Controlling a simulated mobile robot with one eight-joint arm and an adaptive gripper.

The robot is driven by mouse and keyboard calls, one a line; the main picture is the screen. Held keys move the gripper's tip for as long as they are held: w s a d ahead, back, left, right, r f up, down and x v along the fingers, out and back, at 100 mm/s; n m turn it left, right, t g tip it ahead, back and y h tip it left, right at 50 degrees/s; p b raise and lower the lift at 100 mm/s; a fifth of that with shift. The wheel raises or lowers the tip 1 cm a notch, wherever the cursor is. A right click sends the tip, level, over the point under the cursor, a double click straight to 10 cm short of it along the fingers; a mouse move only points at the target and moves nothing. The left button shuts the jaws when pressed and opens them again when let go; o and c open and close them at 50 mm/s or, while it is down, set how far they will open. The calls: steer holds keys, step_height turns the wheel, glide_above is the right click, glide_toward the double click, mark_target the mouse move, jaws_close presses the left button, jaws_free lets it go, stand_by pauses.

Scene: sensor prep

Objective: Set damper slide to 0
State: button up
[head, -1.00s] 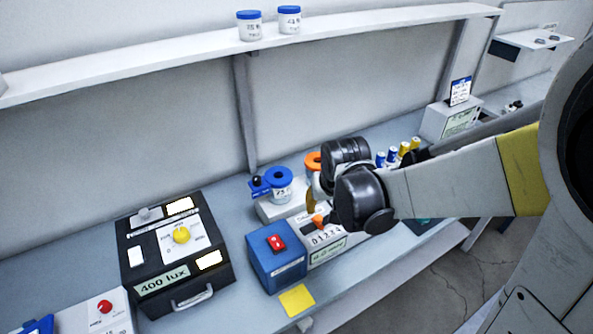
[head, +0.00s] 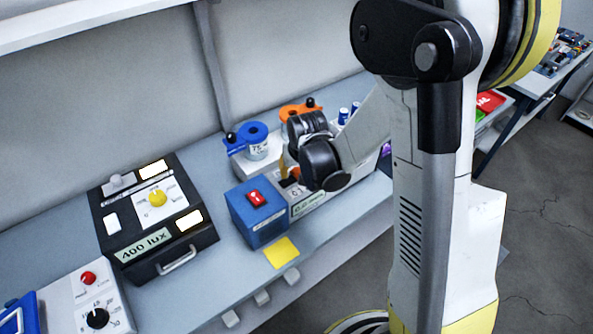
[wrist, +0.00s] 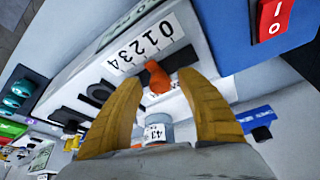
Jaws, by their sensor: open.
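The damper slide unit (head: 308,206) is a pale box with a green label, right of a blue box. In the wrist view its white scale plate (wrist: 143,46) reads 0 to 4, with 0 at the right end and 4 at the left. An orange slide knob (wrist: 157,78) stands beside the scale, apparently around the middle; its exact mark is unclear. My gripper (wrist: 158,84) is open, its two yellow fingers on either side of the knob, with gaps visible. In the head view my gripper (head: 285,170) is over the unit and my wrist hides much of it.
The blue box (head: 258,213) with a red switch is close on the left. A blue clamp ring (head: 251,132) and an orange one (head: 300,109) stand behind. A black 400 lux box (head: 155,218) is farther left. A yellow note (head: 281,252) lies in front.

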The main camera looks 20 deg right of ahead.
mark_target(283, 180)
steer(key=shift+c, duration=0.4)
jaws_close()
steer(key=a, duration=0.2)
steer(key=s+a, duration=0.1)
steer(key=a, duration=0.1)
steer(key=shift+s+a+b, duration=0.1)
steer(key=shift+s+b, duration=0.1)
steer(key=shift+b, duration=0.2)
steer(key=shift+o, duration=0.4)
jaws_free()
steer(key=shift+a, duration=0.1)
steer(key=v, duration=1.2)
